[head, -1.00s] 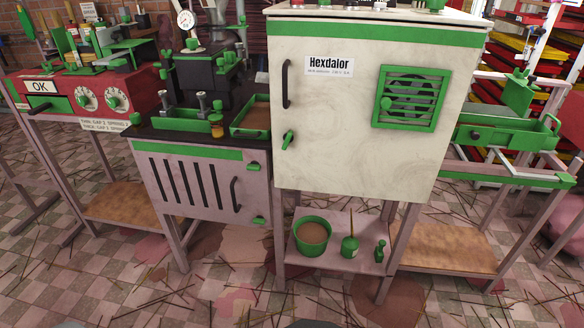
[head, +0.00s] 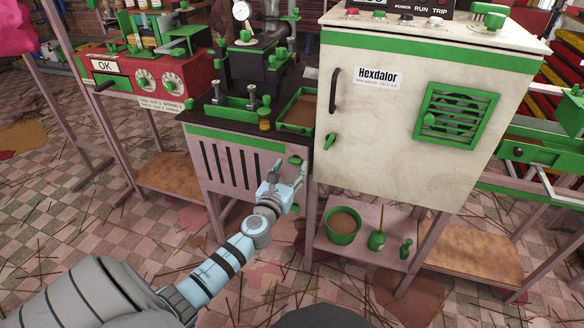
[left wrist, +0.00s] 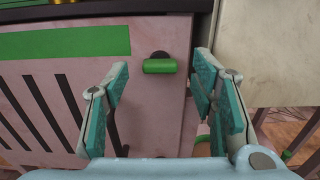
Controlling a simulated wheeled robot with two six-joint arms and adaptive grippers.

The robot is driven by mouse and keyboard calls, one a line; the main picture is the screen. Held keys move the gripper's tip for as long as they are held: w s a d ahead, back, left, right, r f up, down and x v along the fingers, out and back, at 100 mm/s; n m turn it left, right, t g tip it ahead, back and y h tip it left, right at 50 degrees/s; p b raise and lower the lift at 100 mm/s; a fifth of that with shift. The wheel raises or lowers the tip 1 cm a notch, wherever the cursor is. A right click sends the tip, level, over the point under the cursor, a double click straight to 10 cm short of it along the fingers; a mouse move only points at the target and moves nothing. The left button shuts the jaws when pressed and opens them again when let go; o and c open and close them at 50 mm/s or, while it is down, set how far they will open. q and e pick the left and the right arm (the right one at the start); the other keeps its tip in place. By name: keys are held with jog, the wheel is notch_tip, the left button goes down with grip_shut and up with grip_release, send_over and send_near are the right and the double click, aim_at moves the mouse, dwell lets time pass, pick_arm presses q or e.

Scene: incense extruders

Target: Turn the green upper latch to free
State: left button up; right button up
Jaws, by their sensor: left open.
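The green upper latch (head: 295,160) is a short bar on a dark round mount near the top right of the slatted pink cabinet door (head: 226,163). In the left wrist view the latch (left wrist: 159,66) lies level, just below the dark top edge and right of a green strip. My left gripper (head: 290,171) is open and empty, in front of the door and just below the latch. In the left wrist view its fingers stand to either side of the latch, apart from it. The door's lower latch is hidden behind my gripper in the head view. My right gripper is not in view.
The white Hexdalor cabinet (head: 392,120), with its own green latch (head: 330,139), stands close on the right. A green tray (head: 298,110) sits on the dark top above the door. A green pot (head: 342,226) stands on a low shelf. Sticks litter the floor.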

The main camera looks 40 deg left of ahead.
pick_arm(q)
jog(key=shift+x, duration=1)
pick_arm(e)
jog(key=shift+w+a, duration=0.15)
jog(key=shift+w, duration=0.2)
pick_arm(q)
jog(key=c, duration=1.1)
jog(key=shift+c, duration=0.2)
